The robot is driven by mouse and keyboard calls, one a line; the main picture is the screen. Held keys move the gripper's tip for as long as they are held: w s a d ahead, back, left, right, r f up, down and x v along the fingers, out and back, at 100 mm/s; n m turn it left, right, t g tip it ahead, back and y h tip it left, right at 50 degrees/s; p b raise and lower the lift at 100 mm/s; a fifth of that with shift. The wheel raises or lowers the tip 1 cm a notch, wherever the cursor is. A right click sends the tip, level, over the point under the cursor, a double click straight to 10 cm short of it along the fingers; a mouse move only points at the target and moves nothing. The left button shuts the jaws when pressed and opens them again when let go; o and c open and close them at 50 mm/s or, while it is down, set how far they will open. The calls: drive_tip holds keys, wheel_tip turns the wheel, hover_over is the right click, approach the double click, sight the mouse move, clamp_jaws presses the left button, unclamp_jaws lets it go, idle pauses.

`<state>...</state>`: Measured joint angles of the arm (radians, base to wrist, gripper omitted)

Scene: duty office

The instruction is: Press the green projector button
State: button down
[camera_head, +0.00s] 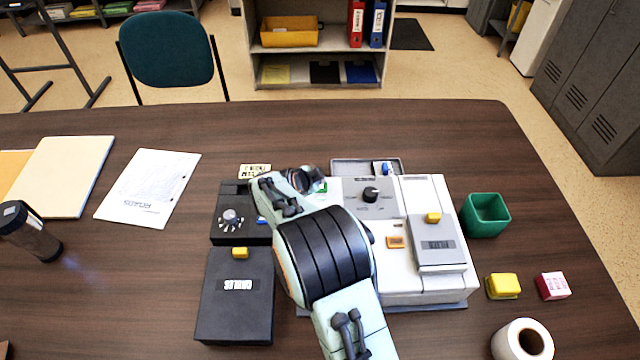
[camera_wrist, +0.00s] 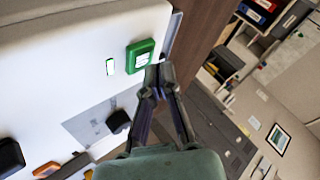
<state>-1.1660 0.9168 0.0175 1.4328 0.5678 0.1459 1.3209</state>
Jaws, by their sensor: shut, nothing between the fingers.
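The green projector button (camera_wrist: 140,56) is a square green cap with a pale label, on the white projector (camera_wrist: 70,40). In the head view only a small green part of the button (camera_head: 322,187) shows beside my arm, on the back-left part of the projector (camera_head: 420,187). My gripper (camera_wrist: 158,74) is shut and empty. Its fingertips are right beside the lower right edge of the button in the wrist view; I cannot tell whether they touch it. In the head view my arm hides much of the projector's left side and my gripper (camera_head: 310,178).
The projector also carries a black knob (camera_head: 371,195), an orange button (camera_head: 396,242) and a grey unit with a yellow tab (camera_head: 433,217). Black boxes (camera_head: 236,295) stand left. A green cup (camera_head: 486,214), yellow block (camera_head: 503,286), red-white block (camera_head: 552,286) and white roll (camera_head: 522,341) stand right.

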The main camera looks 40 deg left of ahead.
drive_tip(key=shift+f, duration=0.1)
idle(0.3)
drive_tip(key=shift+f, duration=0.35)
idle(0.3)
drive_tip(key=shift+r, duration=0.45)
drive_tip(key=shift+r, duration=3.05)
